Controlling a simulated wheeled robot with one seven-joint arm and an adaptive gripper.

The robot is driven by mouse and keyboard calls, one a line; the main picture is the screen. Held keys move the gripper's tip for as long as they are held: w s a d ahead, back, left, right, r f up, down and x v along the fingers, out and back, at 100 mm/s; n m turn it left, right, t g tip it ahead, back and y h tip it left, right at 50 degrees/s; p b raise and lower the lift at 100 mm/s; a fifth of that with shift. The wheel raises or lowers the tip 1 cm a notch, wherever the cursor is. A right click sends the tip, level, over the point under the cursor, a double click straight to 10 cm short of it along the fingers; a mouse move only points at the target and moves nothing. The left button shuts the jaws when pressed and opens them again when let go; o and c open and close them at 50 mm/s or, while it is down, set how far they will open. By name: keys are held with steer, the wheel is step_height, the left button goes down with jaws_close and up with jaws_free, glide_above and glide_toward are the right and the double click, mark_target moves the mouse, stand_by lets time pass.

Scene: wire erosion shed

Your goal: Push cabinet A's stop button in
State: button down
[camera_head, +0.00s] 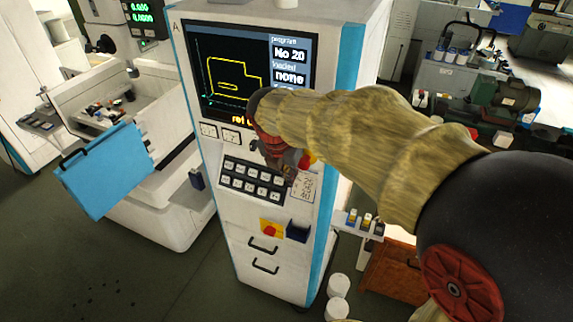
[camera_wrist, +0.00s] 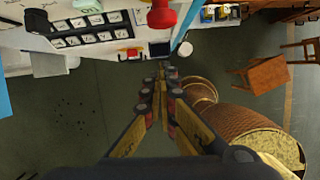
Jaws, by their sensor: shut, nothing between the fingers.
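Cabinet A (camera_head: 262,195) is a white and blue upright console marked "A", with a lit screen (camera_head: 245,70). A red mushroom button (camera_head: 305,161) by the right of the keypad is partly hidden behind my gripper (camera_head: 288,170). In the wrist view this red button (camera_wrist: 161,15) stands out from the panel at the top edge. My gripper (camera_wrist: 163,72) is shut and empty, its tips pointing toward the cabinet front below the button in that view. I cannot tell whether it touches anything.
A black keypad (camera_head: 252,179) is left of the gripper. Lower on the cabinet are a yellow plate with a red part (camera_head: 270,229), a dark blue box (camera_head: 298,230) and two handles (camera_head: 263,245). A small shelf (camera_head: 358,226) juts out at the right. Open floor (camera_head: 110,270) lies at left.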

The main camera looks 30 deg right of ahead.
mark_target(305, 162)
steer(key=shift+w+d+f+p, duration=0.15)
steer(key=shift+w+d+p, duration=0.1)
steer(key=shift+w+d, duration=0.5)
steer(key=shift+w+d+f+p, duration=0.15)
steer(key=shift+w+d, duration=0.25)
steer(key=shift+d, duration=0.5)
